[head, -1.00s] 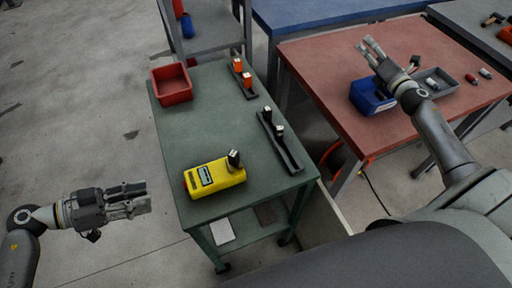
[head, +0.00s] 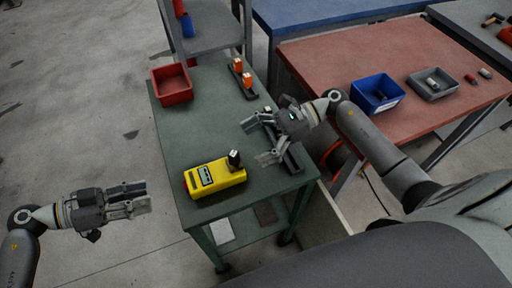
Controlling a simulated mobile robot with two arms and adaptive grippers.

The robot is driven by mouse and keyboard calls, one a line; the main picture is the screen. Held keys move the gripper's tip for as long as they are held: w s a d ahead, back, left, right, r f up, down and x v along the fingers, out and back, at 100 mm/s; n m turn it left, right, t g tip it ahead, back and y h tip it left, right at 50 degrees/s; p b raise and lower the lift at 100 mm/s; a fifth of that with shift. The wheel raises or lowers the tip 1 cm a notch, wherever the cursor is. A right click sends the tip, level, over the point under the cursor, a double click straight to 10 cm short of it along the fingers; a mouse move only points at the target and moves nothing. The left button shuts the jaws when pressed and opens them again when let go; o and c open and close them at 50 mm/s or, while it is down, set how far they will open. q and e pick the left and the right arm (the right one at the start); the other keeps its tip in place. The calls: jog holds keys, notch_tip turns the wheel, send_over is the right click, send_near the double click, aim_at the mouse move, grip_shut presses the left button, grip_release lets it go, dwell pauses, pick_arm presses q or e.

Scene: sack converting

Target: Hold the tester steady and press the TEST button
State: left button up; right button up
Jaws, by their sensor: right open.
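The yellow tester (head: 215,180) lies on the near end of the green cart top (head: 190,125). It has a small display on its face, and a dark upright piece with a pale top stands at its right end. I cannot make out a TEST button. My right gripper (head: 257,141) is open and empty above the cart, up and to the right of the tester, apart from it. It partly hides a black rack (head: 292,161). My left gripper (head: 145,199) is left of the cart, over the floor, apart from the tester; its finger gap is unclear.
A red bin (head: 171,85) and a black holder with orange-topped pieces (head: 246,79) are at the cart's far end. A red table (head: 420,60) at right carries a blue bin (head: 377,95) and a grey tray (head: 432,85). The cart's middle left is clear.

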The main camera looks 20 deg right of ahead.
aim_at(229, 169)
jog(key=shift+s+a+f+n+g+h, duration=0.3)
jog(key=shift+s+a+f+n+g, duration=0.15)
jog(key=shift+s, duration=0.25)
jog(key=x, duration=1)
jog(key=shift+a+f, duration=0.1)
jog(key=shift+f, duration=0.1)
jog(key=shift+c, duration=0.3)
jog(key=c, duration=1.1)
jog(key=shift+c, duration=0.2)
pick_arm(q)
grip_shut()
pick_arm(e)
jog(key=shift+s+f, duration=0.1)
jog(key=shift+s+f, duration=0.1)
jog(key=shift+f, duration=0.05)
